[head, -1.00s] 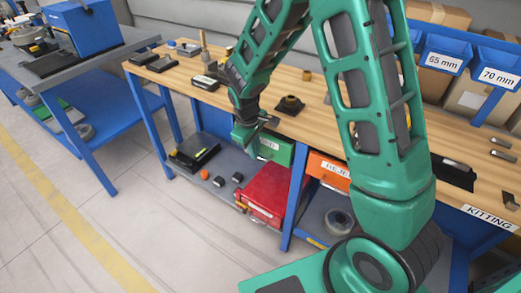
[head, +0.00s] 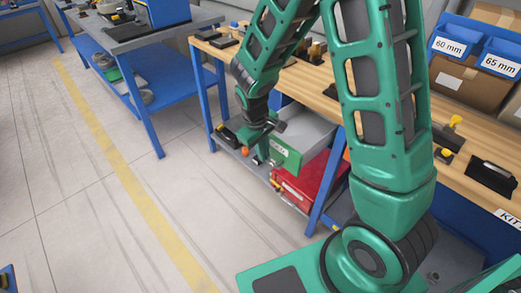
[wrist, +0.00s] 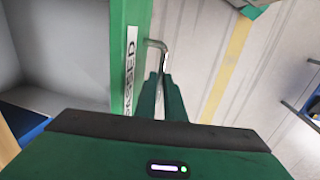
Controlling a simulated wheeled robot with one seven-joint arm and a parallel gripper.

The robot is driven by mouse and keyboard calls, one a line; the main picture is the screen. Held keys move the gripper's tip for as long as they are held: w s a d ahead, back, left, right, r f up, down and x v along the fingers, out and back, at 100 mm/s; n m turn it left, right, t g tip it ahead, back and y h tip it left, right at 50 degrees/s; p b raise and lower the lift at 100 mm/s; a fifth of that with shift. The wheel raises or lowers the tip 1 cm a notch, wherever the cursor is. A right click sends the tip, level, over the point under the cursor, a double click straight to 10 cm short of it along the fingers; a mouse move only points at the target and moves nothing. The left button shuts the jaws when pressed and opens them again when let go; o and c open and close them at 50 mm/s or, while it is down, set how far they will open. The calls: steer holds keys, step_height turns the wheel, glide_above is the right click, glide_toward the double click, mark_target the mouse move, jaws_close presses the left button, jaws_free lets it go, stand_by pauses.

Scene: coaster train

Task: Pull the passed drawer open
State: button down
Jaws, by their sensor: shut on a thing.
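The passed drawer (head: 288,158) has a green front with a white label and stands pulled out from under the wooden bench, its grey inside showing. In the wrist view its green front (wrist: 118,50) runs up the left with the PASSED label, and the grey inside (wrist: 60,55) is open beside it. My gripper (head: 262,157) is at the drawer's front. In the wrist view my gripper (wrist: 163,82) is shut on the bent metal handle (wrist: 157,44), which stands out from the front. Part of the handle is hidden between the fingers.
A red toolbox (head: 310,185) sits on the lower shelf below the drawer. A blue bench leg (head: 327,200) stands just right of it. The floor (head: 130,200) in front and to the left is clear. A second blue bench (head: 140,75) stands at the back left.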

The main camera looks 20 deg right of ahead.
steer(key=shift+w+a, duration=0.15)
steer(key=shift+a, duration=0.1)
steer(key=c, duration=2)
jaws_free()
steer(key=shift+o, duration=0.8)
steer(key=shift+d, duration=0.1)
step_height(320, 180, up, 11)
steer(key=a, duration=0.2)
steer(key=shift+s+f, duration=0.2)
steer(key=shift+s, duration=0.2)
